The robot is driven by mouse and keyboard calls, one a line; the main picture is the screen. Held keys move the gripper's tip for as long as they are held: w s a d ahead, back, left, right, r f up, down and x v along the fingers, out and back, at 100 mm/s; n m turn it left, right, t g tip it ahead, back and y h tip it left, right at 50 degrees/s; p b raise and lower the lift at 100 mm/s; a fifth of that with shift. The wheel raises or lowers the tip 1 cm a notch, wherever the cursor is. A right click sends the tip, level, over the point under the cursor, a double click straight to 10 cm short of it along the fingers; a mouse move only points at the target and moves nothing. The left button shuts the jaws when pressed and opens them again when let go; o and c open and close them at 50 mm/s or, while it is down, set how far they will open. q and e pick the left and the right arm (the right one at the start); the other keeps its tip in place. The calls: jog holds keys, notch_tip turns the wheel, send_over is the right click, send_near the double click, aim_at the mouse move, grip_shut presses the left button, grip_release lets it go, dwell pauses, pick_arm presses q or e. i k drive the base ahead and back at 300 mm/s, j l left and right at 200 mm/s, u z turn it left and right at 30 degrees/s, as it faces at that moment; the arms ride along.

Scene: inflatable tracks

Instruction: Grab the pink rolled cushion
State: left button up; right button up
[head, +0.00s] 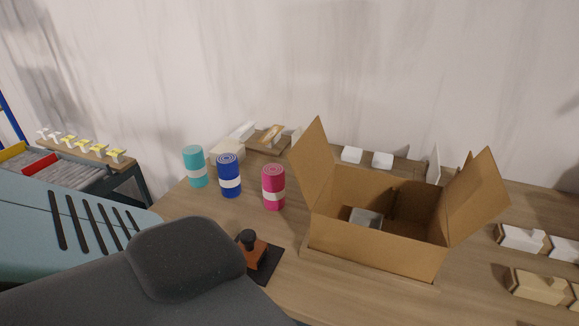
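The pink rolled cushion (273,187) stands upright on the wooden table, with a white band around its middle. It is just left of the open cardboard box and right of the blue roll (229,175). A teal roll (195,166) stands further left. No gripper shows in the head view, so I cannot see either gripper's position or state.
An open cardboard box (370,247) with raised flaps holds a small grey item. A black-handled stamp (254,247) on a dark pad lies in front of the pink roll. Small white boxes (522,238) and tan boxes (538,286) are at right. A wall stands behind.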

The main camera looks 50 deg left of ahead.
aim_at(273, 175)
jog(key=k+j+z, duration=0.15)
jog(key=j+z, duration=0.15)
jog(key=k+j+z, duration=0.25)
jog(key=j, duration=0.2)
jog(key=k+j+z, duration=0.25)
jog(key=k+j, duration=0.3)
jog(key=j, duration=0.15)
jog(key=k+j, duration=0.6)
jog(key=j+z, duration=0.05)
jog(key=j, duration=0.05)
